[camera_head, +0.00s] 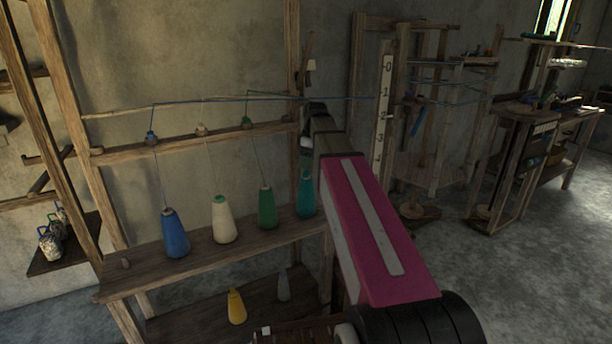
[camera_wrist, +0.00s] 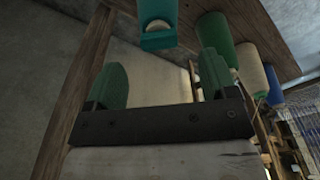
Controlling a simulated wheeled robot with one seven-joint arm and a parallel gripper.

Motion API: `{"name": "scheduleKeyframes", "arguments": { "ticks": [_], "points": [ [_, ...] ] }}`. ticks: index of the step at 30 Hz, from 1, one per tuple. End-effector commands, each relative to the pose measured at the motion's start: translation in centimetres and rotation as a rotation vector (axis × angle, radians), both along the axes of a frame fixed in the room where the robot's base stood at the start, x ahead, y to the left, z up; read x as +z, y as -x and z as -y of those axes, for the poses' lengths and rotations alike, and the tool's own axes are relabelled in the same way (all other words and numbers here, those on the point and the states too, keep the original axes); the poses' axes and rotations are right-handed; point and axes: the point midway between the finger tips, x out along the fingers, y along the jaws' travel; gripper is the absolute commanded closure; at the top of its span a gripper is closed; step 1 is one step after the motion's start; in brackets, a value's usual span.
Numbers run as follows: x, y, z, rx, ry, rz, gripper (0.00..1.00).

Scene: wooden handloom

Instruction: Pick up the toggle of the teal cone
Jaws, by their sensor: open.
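The teal cone (camera_head: 306,195) stands upright on the wooden shelf, at the right end of a row of cones. Its toggle cannot be made out in the head view, where my arm covers that part of the rail. In the wrist view, a teal piece (camera_wrist: 158,38) with a pale round part lies just beyond and between the fingertips; I cannot tell whether it is the cone or its toggle. My gripper (camera_wrist: 160,82) is open, with two green fingers apart and nothing between them. Its fingertips are hidden or unclear in the head view.
Blue (camera_head: 174,234), cream (camera_head: 223,220) and green (camera_head: 267,208) cones stand left of the teal one. Threads rise from them to small toggles, including the green toggle (camera_head: 247,121), along the rail (camera_head: 175,140). A wooden post (camera_head: 293,60) and a numbered ruler (camera_head: 382,110) stand close to my arm.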

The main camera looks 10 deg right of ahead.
Motion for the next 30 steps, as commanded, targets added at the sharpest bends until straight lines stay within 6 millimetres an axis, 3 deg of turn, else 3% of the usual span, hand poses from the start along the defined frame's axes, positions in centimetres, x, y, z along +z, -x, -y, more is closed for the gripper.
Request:
{"name": "scheduleKeyframes", "arguments": {
  "ticks": [5,15,23,28,30],
  "points": [
    [-1.0,-0.1,-0.2,0.000,0.000,-0.001,0.21],
    [-4.9,-0.6,-0.8,0.000,0.000,-0.001,0.21],
    [-5.2,-0.6,-0.8,-0.001,0.000,0.000,0.21],
    [-5.2,-0.6,-0.8,-0.001,0.000,0.000,0.73],
    [-5.2,-0.6,-0.8,-0.001,0.000,0.000,0.74]
  ]
}}
